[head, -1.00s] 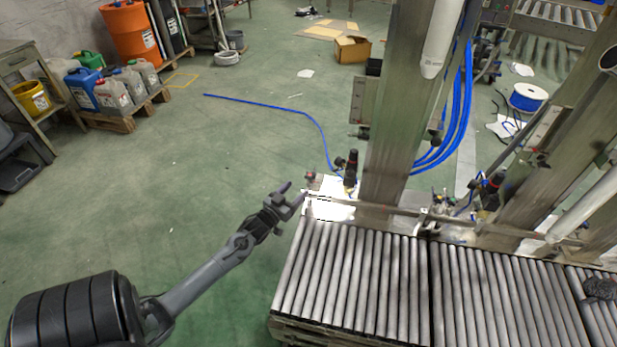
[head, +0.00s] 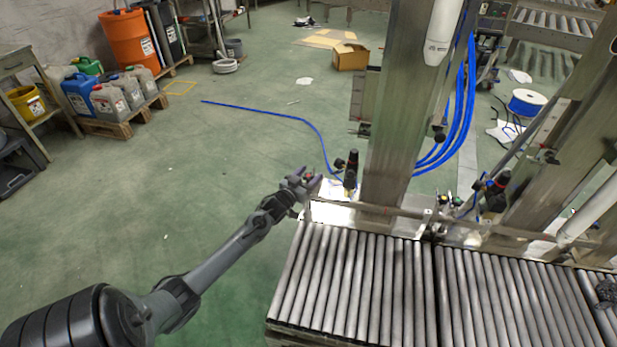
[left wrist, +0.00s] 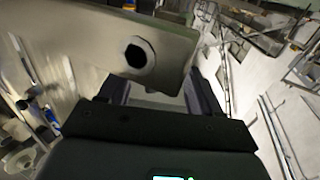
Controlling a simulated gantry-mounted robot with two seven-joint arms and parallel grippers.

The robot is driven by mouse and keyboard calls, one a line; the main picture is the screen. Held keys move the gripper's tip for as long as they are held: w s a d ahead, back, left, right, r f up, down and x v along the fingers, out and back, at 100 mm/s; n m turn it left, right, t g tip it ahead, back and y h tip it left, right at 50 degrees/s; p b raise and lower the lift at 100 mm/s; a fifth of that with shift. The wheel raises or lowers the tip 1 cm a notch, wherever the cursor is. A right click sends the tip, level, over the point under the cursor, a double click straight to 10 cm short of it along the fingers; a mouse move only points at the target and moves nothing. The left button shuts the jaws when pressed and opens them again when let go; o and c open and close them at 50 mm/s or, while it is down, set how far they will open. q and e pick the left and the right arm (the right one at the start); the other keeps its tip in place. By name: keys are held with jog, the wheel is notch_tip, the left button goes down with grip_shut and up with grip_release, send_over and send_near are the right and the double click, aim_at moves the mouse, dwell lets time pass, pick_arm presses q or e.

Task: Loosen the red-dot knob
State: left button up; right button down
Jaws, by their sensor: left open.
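My left gripper (head: 303,178) is open at the left end of the metal frame, its fingers around or beside a small dark knob (head: 318,182). The fingers partly hide this knob, and I cannot make out a red dot on it. In the left wrist view, the gripper (left wrist: 158,90) has its two dark fingers apart. A pale metal part with a dark round opening (left wrist: 136,55) lies in front of and between them. I cannot tell whether the fingers touch it. A black upright fitting (head: 350,172) stands just right of the gripper. My right gripper is not in view.
A roller conveyor (head: 330,275) lies in front of the frame, below the gripper. A steel post (head: 392,150) rises to the right, with blue hoses (head: 462,110) behind it. A blue hose (head: 260,106) lies on the floor. The green floor left of the conveyor is open.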

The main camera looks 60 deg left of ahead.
pick_arm(q)
jog(key=shift+c, duration=0.3)
jog(key=c, duration=0.9)
jog(key=shift+d+r+n+g+y+p, duration=0.15)
jog(key=shift+n+g+y+p, duration=0.35)
jog(key=shift+y+p, duration=0.45)
jog(key=shift+n+g+y+p, duration=0.5)
jog(key=shift+n+y+p, duration=0.25)
jog(key=shift+n, duration=0.05)
jog(key=shift+n+g+y+p, duration=0.3)
jog(key=shift+n+g+y, duration=0.6)
jog(key=shift+y, duration=0.2)
jog(key=shift+f+n+g+y, duration=0.2)
jog(key=shift+n+g+y, duration=0.4)
jog(key=shift+g, duration=0.2)
jog(key=o, duration=1)
jog(key=shift+c, duration=0.2)
